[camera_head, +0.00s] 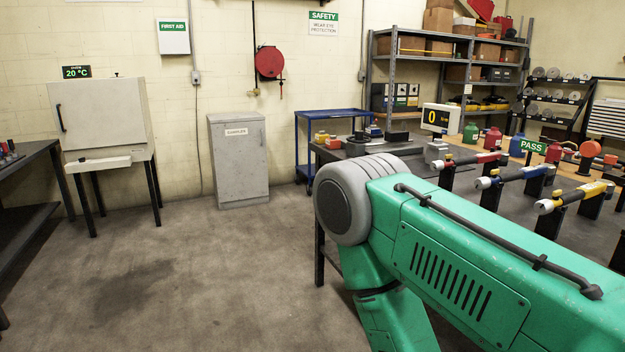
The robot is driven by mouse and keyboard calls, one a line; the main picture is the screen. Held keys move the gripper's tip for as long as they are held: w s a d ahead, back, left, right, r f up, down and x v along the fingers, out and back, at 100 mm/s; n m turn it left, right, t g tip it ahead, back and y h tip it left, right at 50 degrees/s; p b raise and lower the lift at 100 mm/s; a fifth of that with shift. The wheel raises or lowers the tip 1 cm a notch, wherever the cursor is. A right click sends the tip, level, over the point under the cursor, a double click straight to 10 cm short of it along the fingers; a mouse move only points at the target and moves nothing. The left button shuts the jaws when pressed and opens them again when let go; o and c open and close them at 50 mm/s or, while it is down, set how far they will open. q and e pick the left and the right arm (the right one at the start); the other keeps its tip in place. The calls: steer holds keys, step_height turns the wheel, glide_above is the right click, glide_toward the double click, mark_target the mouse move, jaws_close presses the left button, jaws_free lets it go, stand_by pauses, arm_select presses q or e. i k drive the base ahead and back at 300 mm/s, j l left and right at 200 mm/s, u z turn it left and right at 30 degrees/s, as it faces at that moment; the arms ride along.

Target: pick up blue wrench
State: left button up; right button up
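The blue wrench (512,176) lies level on black supports on the dark bench at the right. It has a pale rounded end at its left, blue parts and a dark shaft. A red wrench (470,160) lies behind it and a yellow wrench (575,197) lies in front of it, both on similar supports. A large green arm of mine crosses the lower right and hides part of the bench front. Neither of my grippers shows.
The bench (455,190) also carries a display reading 0 (435,118), a green PASS sign (533,147) and coloured bottles. Shelving (455,60) stands behind. A grey cabinet (239,160) and a blue cart (331,114) stand near the wall. The floor (200,270) at left is clear.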

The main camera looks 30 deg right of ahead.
mark_target(536, 170)
steer(key=i+z, duration=0.15)
steer(key=i, duration=0.4)
steer(key=i+j+z, duration=0.1)
steer(key=i, duration=0.45)
steer(key=i+j+z, duration=0.15)
steer(key=i, duration=0.45)
steer(key=j, duration=0.1)
